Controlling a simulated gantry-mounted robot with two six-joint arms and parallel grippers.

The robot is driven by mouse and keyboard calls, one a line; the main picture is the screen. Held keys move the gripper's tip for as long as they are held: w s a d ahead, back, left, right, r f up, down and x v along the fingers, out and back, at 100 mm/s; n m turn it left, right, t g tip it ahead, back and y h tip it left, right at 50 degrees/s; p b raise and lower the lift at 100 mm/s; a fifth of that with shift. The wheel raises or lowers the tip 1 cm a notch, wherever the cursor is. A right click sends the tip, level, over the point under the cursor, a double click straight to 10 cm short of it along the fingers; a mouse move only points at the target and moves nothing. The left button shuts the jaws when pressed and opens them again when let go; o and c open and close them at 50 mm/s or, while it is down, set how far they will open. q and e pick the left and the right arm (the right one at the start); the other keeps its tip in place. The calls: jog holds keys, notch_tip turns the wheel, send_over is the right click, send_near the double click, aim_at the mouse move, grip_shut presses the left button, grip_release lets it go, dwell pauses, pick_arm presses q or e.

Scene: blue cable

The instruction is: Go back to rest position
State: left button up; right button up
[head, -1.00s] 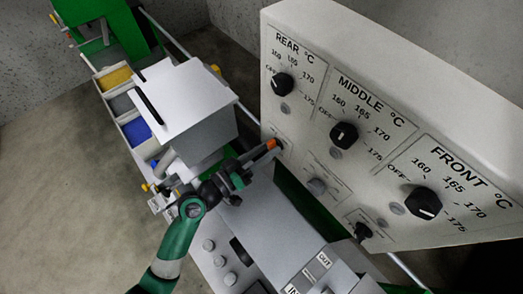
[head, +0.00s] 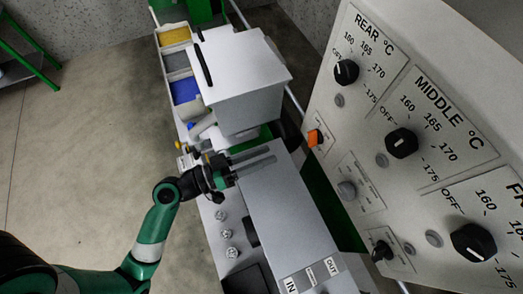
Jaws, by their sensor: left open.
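My left gripper (head: 254,162) is at the end of my green and white left arm, which comes in from the lower left. Its two grey fingers point right and stand apart, with nothing between them. It is in front of the white box and over the grey machine top. A gap separates the fingertips from the orange switch (head: 315,138) on the control panel. My right gripper is not in view.
The control panel (head: 375,105) with several black knobs fills the right side. A white box (head: 246,95) stands behind the gripper. Bins with yellow (head: 174,36) and blue (head: 185,90) contents line its left. Bare floor (head: 95,150) lies left.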

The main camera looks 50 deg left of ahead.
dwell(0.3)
pick_arm(q)
jog(key=w+r+m+t, duration=0.25)
jog(key=w+r, duration=0.25)
jog(key=r, duration=0.7)
jog(key=w+r+m+t, duration=0.2)
jog(key=w+r+m, duration=0.15)
jog(key=r, duration=0.95)
jog(key=s+r+n+t+y+p, duration=0.1)
jog(key=r+p, duration=1)
jog(key=r, duration=1.1)
jog(key=s+r+n+t+y+p, duration=0.2)
jog(key=s+r+t+p, duration=0.3)
jog(key=r+p, duration=0.6)
notch_tip(320, 180, up, 11)
jog(key=shift+d+f+y, duration=0.1)
jog(key=shift+d+y, duration=0.3)
jog(key=shift+y, duration=0.3)
